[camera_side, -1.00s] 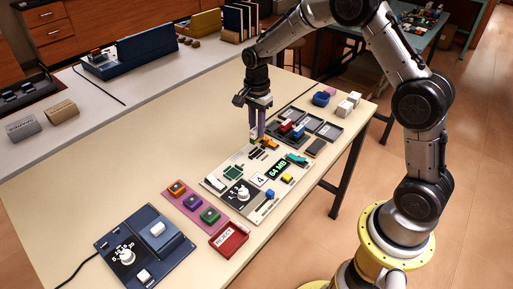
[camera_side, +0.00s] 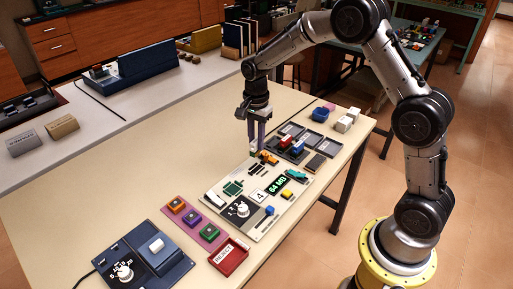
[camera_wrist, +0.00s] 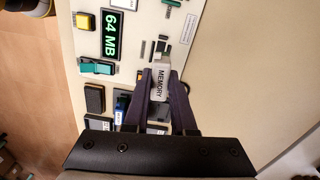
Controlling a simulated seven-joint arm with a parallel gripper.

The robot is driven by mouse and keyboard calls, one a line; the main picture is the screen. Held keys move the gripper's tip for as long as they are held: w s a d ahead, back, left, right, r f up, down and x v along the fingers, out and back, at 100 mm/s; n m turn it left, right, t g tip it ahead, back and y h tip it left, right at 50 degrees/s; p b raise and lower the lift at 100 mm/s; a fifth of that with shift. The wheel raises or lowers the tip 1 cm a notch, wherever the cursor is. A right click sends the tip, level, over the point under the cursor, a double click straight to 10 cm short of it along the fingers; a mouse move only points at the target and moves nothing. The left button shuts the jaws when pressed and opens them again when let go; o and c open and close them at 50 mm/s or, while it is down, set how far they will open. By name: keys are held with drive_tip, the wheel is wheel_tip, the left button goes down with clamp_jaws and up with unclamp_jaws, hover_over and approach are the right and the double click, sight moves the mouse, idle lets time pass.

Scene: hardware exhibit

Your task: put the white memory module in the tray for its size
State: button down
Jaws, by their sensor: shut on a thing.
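My gripper (camera_wrist: 161,80) is shut on the white memory module (camera_wrist: 160,84), which shows "MEMORY" on its face in the wrist view. In the side view, my gripper (camera_side: 257,150) points straight down at the far end of the pale panel (camera_side: 220,209), beside the dark trays. The module is too small there to make out clearly, and I cannot tell its height above the surface. The dark trays (camera_side: 328,147) stand to the right of my gripper. A red block (camera_side: 284,139) and a blue block (camera_side: 298,147) are at the trays. The tray labels are unreadable.
The panel carries a green "64 MB" display (camera_side: 277,187), a dial (camera_side: 241,208) and an orange part (camera_side: 268,158) close to my fingers. A red reject tray (camera_side: 229,257) is at the near end. A blue bin (camera_side: 320,114) and white blocks (camera_side: 344,124) stand behind the trays.

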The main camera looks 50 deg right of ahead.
drive_tip(key=s+d+m, duration=0.1)
drive_tip(key=s+d, duration=0.2)
drive_tip(key=d, duration=0.9)
drive_tip(key=s+d, duration=0.2)
drive_tip(key=d, duration=1.1)
drive_tip(key=shift+a+f, duration=0.1)
drive_tip(key=shift+f, duration=2.95)
drive_tip(key=shift+f, duration=0.65)
drive_tip(key=c, duration=0.7)
unclamp_jaws()
drive_tip(key=shift+o, duration=0.5)
drive_tip(key=o, duration=0.3)
drive_tip(key=shift+o, duration=0.2)
